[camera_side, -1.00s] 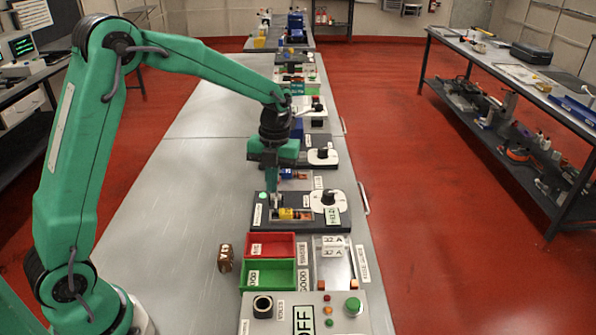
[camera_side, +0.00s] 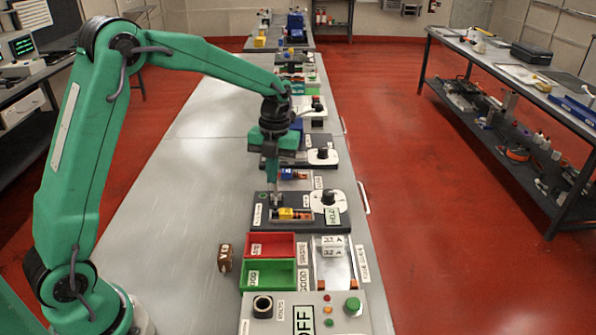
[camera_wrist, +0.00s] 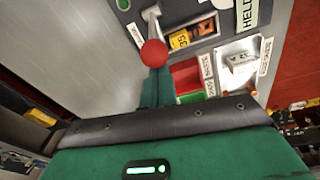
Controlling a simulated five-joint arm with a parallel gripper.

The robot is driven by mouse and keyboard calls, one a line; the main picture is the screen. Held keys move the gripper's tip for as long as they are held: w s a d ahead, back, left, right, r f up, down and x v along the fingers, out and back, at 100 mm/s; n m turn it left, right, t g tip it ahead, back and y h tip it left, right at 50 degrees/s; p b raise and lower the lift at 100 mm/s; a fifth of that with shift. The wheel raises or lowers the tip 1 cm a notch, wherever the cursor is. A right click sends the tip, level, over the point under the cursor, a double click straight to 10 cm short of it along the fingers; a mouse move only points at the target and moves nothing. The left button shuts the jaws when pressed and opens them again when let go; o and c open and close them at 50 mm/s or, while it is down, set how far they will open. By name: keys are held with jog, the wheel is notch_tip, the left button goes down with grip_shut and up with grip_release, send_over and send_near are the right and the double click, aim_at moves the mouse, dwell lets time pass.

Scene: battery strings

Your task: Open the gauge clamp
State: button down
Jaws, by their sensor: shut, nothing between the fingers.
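The gauge (camera_side: 259,221) is a dark plate with a white dial and black knob (camera_side: 328,197). A yellow cell (camera_side: 287,214) lies in its slot; it also shows in the wrist view (camera_wrist: 180,40). A label (camera_wrist: 247,12) there reads HELD. A pale grey lever (camera_wrist: 152,22) rises at the gauge's left end, with a red ball (camera_wrist: 153,53) just beyond my finger tips in the wrist view. My gripper (camera_side: 276,186) is shut and empty, pointing down over that left end. I cannot tell whether the fingers touch the ball or lever.
Red (camera_side: 270,236) and green (camera_side: 270,288) bins stand nearer the camera, beside a tray (camera_side: 352,280). A brown cylinder (camera_side: 225,258) lies left of them. A control box (camera_side: 283,327) is at the front. Other stations stand behind the gauge. The bench's left side is clear.

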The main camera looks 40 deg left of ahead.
jog(key=shift+w+a+r, duration=0.15)
jog(key=shift+w+a, duration=0.35)
jog(key=shift+w+a+r+g, duration=0.15)
jog(key=shift+w+a+g, duration=0.35)
jog(key=shift+g, duration=0.1)
jog(key=shift+w+a+r, duration=0.1)
jog(key=shift+w+a, duration=0.05)
jog(key=shift+a, duration=0.05)
jog(key=shift+w+a+f, duration=0.2)
jog(key=shift+w+a, duration=0.85)
jog(key=shift+w+a+f, duration=0.15)
jog(key=shift+w+a, duration=0.85)
jog(key=shift+a, duration=0.05)
jog(key=shift+s, duration=0.1)
jog(key=s+d+r, duration=0.3)
jog(key=s, duration=0.1)
jog(key=w+a+r, duration=0.5)
jog(key=w, duration=0.1)
jog(key=shift+a+r+g+h, duration=0.2)
jog(key=shift+r+g+h, duration=0.1)
jog(key=shift+g, duration=0.1)
